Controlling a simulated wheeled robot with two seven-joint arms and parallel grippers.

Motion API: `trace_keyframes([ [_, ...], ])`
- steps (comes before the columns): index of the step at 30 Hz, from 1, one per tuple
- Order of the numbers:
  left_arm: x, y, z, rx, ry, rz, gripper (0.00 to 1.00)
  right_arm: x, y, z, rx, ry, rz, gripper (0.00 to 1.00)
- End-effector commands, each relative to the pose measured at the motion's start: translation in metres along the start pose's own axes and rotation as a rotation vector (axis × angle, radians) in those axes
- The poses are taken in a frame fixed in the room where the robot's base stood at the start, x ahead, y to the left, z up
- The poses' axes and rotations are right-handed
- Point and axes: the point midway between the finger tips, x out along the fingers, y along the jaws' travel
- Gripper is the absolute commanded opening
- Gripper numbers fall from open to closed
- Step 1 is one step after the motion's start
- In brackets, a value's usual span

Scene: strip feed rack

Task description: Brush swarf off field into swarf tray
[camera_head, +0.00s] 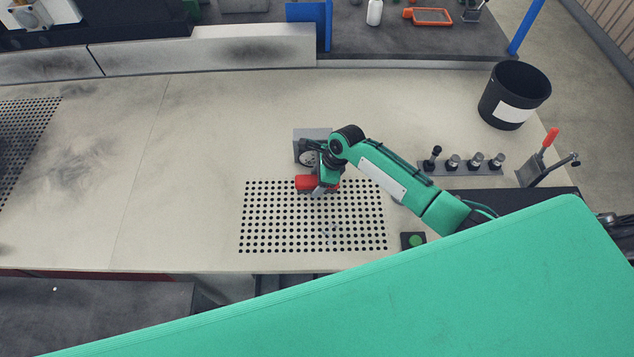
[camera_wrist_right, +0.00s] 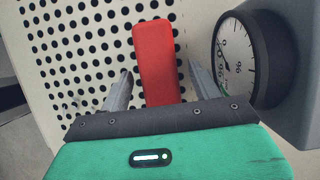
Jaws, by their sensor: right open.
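The field is a pale panel with rows of round black holes (camera_head: 270,225), in the middle front of the bench. Small grey specks that look like swarf (camera_head: 328,233) lie on its front part. A red block-shaped thing (camera_head: 303,183), possibly the brush's handle, is at the field's back edge. My right gripper (camera_head: 322,190) is over it. In the right wrist view the red block (camera_wrist_right: 155,50) lies between the two spread fingers of the right gripper (camera_wrist_right: 160,88), with gaps visible at both sides. Bristles are not visible. I cannot pick out the swarf tray. My left gripper is not in view.
A grey block with a round dial gauge (camera_wrist_right: 240,55) stands close beside the right gripper. To the right are a holder with several knobs (camera_head: 460,167), a red-handled clamp (camera_head: 548,142) and a black bin (camera_head: 513,95).

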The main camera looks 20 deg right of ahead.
Motion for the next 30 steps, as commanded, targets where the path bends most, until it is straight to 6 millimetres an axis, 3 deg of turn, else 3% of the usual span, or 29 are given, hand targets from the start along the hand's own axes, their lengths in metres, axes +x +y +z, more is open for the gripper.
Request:
trace_keyframes([
  [20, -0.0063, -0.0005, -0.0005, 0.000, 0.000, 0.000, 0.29, 0.0032, 0.0002, -0.0011, 0.000, 0.000, 0.000, 0.64],
  [27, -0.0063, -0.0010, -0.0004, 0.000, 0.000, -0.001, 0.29, 0.0031, 0.0002, -0.0012, 0.000, 0.000, 0.000, 0.17],
  [30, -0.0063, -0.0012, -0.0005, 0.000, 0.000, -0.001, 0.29, 0.0029, 0.0001, -0.0010, 0.000, 0.000, 0.000, 0.13],
])
